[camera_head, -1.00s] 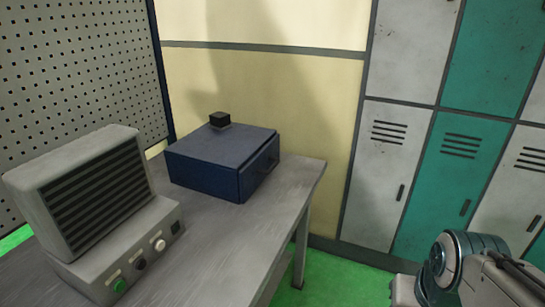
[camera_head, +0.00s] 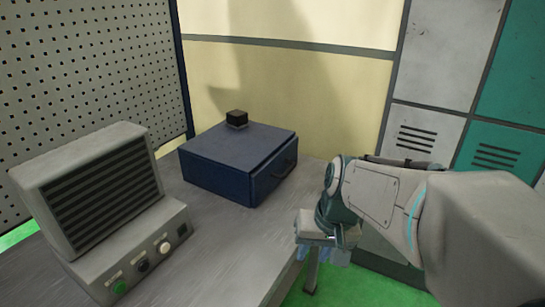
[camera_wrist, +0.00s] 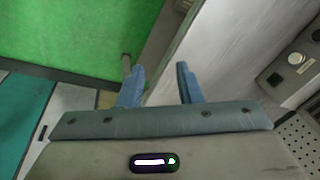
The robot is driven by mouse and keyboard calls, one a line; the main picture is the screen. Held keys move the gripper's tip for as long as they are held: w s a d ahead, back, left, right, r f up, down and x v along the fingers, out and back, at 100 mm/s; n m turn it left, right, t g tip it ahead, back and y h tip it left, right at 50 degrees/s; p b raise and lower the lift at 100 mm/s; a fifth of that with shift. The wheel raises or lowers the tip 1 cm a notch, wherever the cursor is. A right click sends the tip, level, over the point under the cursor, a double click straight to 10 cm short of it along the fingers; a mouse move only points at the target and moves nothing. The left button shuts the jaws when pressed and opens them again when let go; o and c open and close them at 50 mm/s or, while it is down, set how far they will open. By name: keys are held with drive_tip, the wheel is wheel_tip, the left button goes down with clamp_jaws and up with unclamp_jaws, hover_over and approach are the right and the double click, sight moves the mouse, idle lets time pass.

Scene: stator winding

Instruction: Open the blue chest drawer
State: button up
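The blue chest (camera_head: 215,163) sits on the grey table near the wall. Its drawer front (camera_head: 267,181) faces right and has a dark handle (camera_head: 285,166). The drawer looks shut. My gripper (camera_head: 322,254) is to the right of the chest, past the table's right edge, and points downward, apart from the handle. In the wrist view my gripper (camera_wrist: 158,68) shows two blue fingers spread apart with nothing between them. The chest is not seen in the wrist view.
A small black block (camera_head: 237,118) stands on the chest. A grey box with a vented panel and knobs (camera_head: 95,200) stands at the table's left. The table (camera_head: 225,245) is clear in front of the chest. Lockers (camera_head: 425,110) line the right.

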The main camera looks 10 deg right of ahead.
drive_tip(key=w+a+m+y, duration=0.1)
drive_tip(key=w+y, duration=0.2)
drive_tip(key=w, duration=0.7)
drive_tip(key=m+t+y+p, duration=0.2)
drive_tip(key=m+t+y, duration=0.3)
drive_tip(key=t+y, duration=0.25)
approach(289, 168)
drive_tip(key=p+x, duration=0.1)
drive_tip(key=x, duration=0.2)
drive_tip(key=p+x, duration=0.1)
drive_tip(key=x, duration=0.6)
drive_tip(key=shift+f+p, duration=0.4)
clamp_jaws()
